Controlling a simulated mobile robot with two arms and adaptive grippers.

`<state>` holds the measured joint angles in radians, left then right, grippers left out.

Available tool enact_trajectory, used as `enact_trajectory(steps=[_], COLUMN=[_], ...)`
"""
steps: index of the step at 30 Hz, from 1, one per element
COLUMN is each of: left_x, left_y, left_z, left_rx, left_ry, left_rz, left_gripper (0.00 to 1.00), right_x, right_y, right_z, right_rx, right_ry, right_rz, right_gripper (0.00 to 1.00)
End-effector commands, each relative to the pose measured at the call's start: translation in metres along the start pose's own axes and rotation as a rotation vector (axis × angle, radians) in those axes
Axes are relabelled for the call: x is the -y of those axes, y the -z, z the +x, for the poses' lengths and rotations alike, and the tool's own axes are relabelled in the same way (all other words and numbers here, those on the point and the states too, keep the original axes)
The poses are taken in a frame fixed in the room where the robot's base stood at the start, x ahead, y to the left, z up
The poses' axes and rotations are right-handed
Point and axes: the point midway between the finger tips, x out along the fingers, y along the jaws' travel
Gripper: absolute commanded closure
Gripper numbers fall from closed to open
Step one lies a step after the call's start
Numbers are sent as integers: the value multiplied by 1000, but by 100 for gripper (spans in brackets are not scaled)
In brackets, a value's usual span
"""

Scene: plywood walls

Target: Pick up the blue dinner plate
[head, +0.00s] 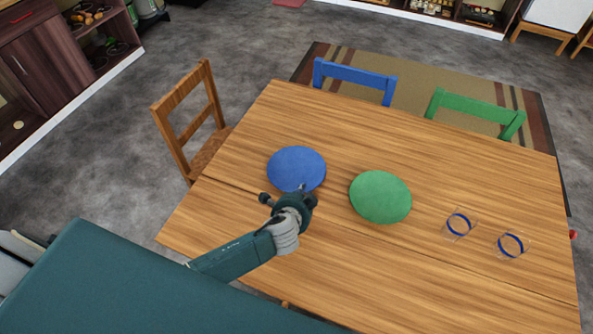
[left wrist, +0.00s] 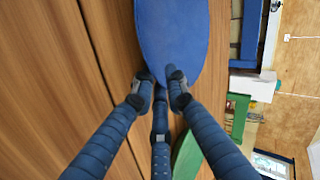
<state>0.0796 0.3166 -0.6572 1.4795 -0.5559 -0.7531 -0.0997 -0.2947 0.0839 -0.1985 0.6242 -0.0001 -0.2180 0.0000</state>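The round blue dinner plate (head: 296,166) is near the table's left end in the head view, and large at the top of the left wrist view (left wrist: 175,35). My left gripper (head: 285,194) is at the plate's near edge. In the left wrist view its fingers (left wrist: 160,84) come together around the plate's rim, with the tips overlapping it. I cannot tell whether they are clamped on the rim or only close to it, or whether the plate is lifted. My right gripper is not in view.
A green plate (head: 380,197) is right of the blue one, and two clear glasses with blue bands (head: 459,224) (head: 512,245) stand further right on the wooden table (head: 440,160). A wooden chair (head: 190,120), a blue chair (head: 354,76) and a green chair (head: 475,105) surround the table.

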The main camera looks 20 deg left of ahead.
Motion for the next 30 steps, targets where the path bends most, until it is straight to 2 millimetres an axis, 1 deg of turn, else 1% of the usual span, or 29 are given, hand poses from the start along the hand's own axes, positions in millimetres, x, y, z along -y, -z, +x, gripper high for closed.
enact_trajectory(steps=[2,3,5,10,16,20,23,26,30], left_x=[0,0,0,1,1,6,16,31,63], left_y=[0,0,0,1,1,3,6,11,21], left_z=[0,0,0,0,-1,-4,-11,-23,-47], left_rx=[-1,-1,-1,-1,-1,-3,-3,-5,-7], left_ry=[0,0,0,1,1,3,4,5,8], left_rz=[0,0,-1,0,-1,-3,-2,-3,-4], left_gripper=[87,89,100,100,100,100,100,100,100], right_x=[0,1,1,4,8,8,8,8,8], right_y=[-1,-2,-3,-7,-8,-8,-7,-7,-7], right_z=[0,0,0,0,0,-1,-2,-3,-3], right_rx=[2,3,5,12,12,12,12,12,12], right_ry=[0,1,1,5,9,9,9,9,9], right_rz=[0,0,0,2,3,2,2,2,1], right_gripper=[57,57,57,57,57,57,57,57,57])
